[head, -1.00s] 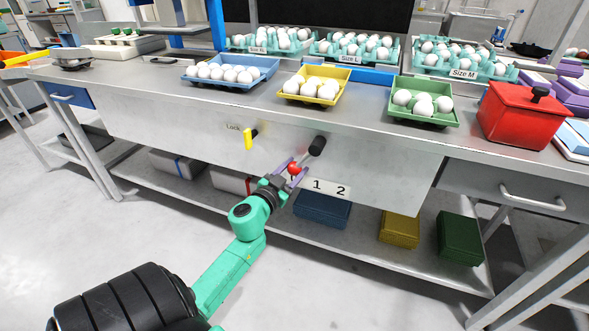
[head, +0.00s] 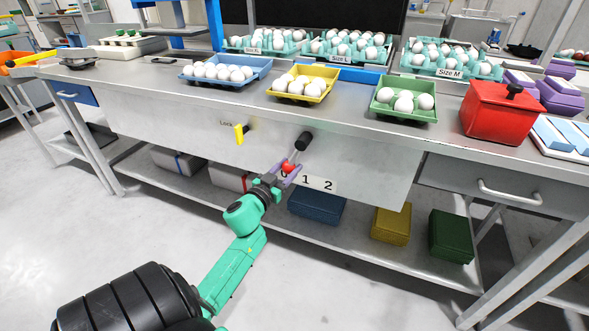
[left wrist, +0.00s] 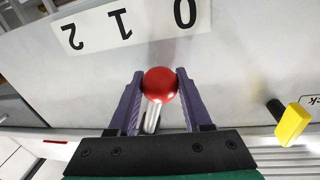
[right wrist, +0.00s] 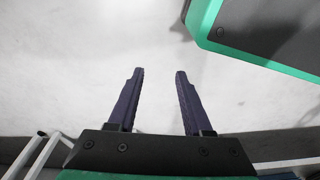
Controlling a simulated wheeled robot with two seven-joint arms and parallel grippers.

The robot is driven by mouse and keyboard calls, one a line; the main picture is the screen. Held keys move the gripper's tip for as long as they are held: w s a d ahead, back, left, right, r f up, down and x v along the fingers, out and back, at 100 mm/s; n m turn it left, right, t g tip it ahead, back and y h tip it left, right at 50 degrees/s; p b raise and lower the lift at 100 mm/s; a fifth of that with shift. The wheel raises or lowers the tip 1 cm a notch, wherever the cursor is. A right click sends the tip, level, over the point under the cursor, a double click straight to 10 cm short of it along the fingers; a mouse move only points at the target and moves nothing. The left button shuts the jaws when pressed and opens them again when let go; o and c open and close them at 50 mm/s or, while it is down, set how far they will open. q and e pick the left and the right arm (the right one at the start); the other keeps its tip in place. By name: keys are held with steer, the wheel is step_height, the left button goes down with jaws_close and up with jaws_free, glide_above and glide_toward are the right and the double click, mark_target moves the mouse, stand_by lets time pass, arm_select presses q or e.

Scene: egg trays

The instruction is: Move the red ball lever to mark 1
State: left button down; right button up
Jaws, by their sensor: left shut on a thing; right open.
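The red ball (head: 288,167) is the tip of a metal lever that hangs down and left from a black pivot (head: 303,141) on the steel front panel. My left gripper (head: 287,173) is shut on the ball; in the left wrist view the ball (left wrist: 160,84) sits between both fingers. The number plate (head: 318,183) reads 0, 1, 2; the 0 is partly hidden in the head view. In the left wrist view the plate (left wrist: 150,28) shows the ball between 0 and 1, closer to 0. My right gripper (right wrist: 155,72) is open and empty over pale floor.
A yellow lock handle (head: 239,134) is left of the lever. Above, the bench carries blue (head: 252,68), yellow (head: 312,97) and green (head: 409,115) egg trays and a red pot (head: 505,112). Blue, yellow and green boxes stand on the lower shelf.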

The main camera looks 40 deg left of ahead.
arm_select(q)
steer(key=shift+w+d+n, duration=0.15)
steer(key=shift+d+n, duration=0.25)
steer(key=shift+d, duration=0.1)
steer(key=shift+w+d+f+n+t+p, duration=0.1)
steer(key=shift+w+d+f+n+p, duration=0.05)
steer(key=shift+d+n+p, duration=0.45)
steer(key=shift+w+d+f+n+t+p, duration=0.1)
steer(key=shift+w+d+f+n+p, duration=0.2)
steer(key=shift+n, duration=0.45)
steer(key=shift+w+d+n+t+p, duration=0.1)
steer(key=shift+d+n+p, duration=0.35)
steer(key=shift+d+n, duration=0.15)
arm_select(e)
steer(key=s+d+f, duration=0.1)
steer(key=s+f, duration=0.2)
steer(key=s, duration=0.2)
steer(key=shift+s+f, duration=0.15)
steer(key=shift+f, duration=0.15)
steer(key=shift+d, duration=0.1)
arm_select(q)
steer(key=shift+c, duration=1.7)
jaws_free()
steer(key=shift+a, duration=0.1)
steer(key=shift+s, duration=0.15)
